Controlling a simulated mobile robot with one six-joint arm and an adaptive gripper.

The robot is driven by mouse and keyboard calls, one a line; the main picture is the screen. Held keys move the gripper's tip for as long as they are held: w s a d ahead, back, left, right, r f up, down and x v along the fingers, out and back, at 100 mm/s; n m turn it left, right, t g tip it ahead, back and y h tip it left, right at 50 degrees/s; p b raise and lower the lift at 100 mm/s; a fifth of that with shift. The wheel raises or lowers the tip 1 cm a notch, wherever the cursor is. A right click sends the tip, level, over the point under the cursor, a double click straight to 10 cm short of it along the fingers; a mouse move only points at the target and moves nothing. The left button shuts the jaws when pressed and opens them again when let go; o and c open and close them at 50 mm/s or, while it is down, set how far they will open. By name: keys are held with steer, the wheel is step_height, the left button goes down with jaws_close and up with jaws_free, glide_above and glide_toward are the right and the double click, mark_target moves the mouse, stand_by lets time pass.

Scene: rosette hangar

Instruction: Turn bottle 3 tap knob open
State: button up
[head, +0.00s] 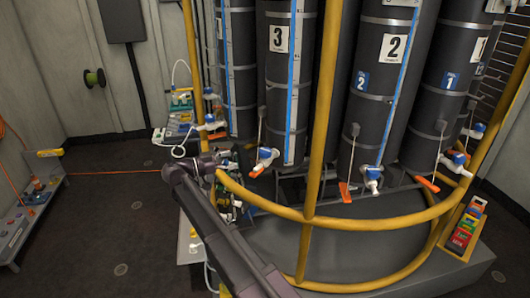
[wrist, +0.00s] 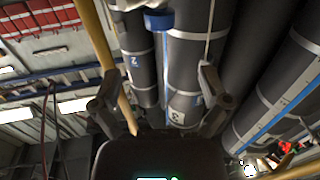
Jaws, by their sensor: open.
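Bottle 2 (head: 385,85) and bottle 1 (head: 455,80) stand to the right with similar taps. A yellow rail (head: 310,223) curves in front of the bottles, close to my arm. The floor (head: 105,220) at left is largely clear.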

mark_target(266, 150)
steer(key=x, duration=1.2)
steer(key=shift+w+d, duration=0.1)
steer(key=shift+d, duration=0.15)
steer(key=c, duration=1.2)
